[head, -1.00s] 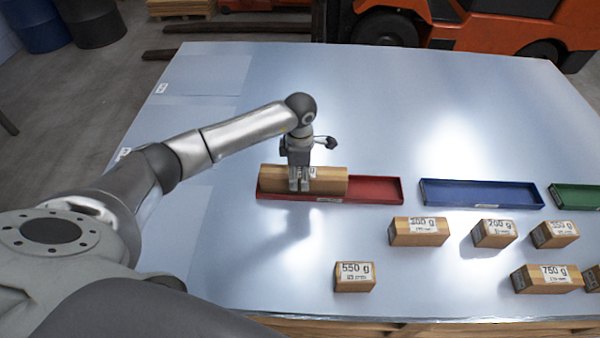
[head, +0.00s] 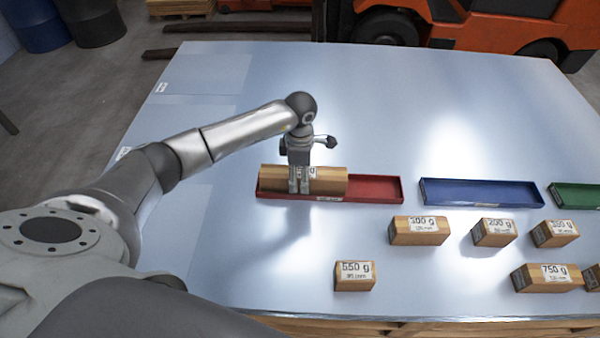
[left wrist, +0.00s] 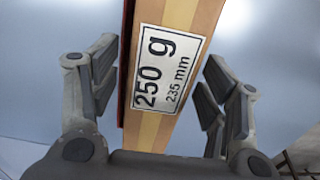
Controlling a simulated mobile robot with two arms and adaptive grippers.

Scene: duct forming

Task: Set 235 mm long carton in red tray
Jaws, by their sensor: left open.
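The long wooden-looking carton (head: 330,180) lies in the left part of the red tray (head: 376,189). In the left wrist view the carton (left wrist: 172,75) bears a label reading 250 g, 235 mm. My left gripper (head: 300,187) is at the carton from above, its fingers in front of the carton's near side in the head view. In the left wrist view the left gripper (left wrist: 157,95) is open, with one finger on each side of the carton and gaps between. The tray's red edge (left wrist: 126,60) shows beside the carton. My right gripper is not in view.
A blue tray (head: 480,192) and a green tray (head: 578,197) stand to the right. Several shorter labelled cartons, such as the 550 g one (head: 354,276) and the 750 g one (head: 546,278), lie in front of the trays. The table behind the trays is clear.

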